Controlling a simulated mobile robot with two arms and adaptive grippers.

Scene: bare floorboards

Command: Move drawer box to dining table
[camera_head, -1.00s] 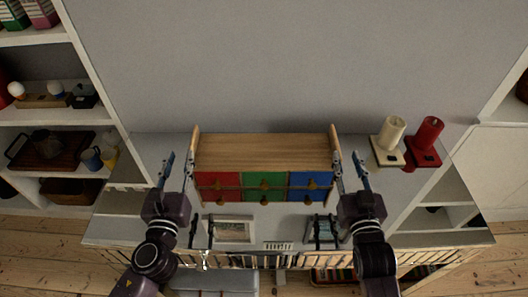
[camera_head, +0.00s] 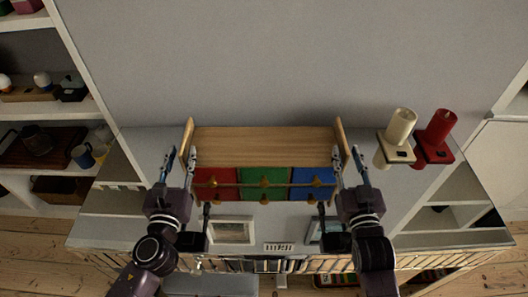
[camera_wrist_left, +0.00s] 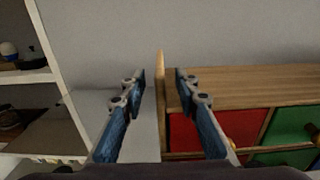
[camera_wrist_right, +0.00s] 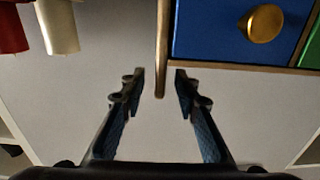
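The drawer box (camera_head: 264,140) is a wooden unit with a plain top, raised end panels and red, green and blue drawers with gold knobs. It rests on a pale cabinet top against the wall. My left gripper (camera_head: 181,157) is at its left end, open, with the left end panel (camera_wrist_left: 160,90) between the fingers and gaps showing. My right gripper (camera_head: 346,158) is at its right end, open around the right end panel (camera_wrist_right: 162,60), which shows between the fingertips. The lower drawers are mostly hidden in the head view. No dining table is in view.
White shelves with mugs (camera_head: 83,155) stand at the left. A grey wall closes the back.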

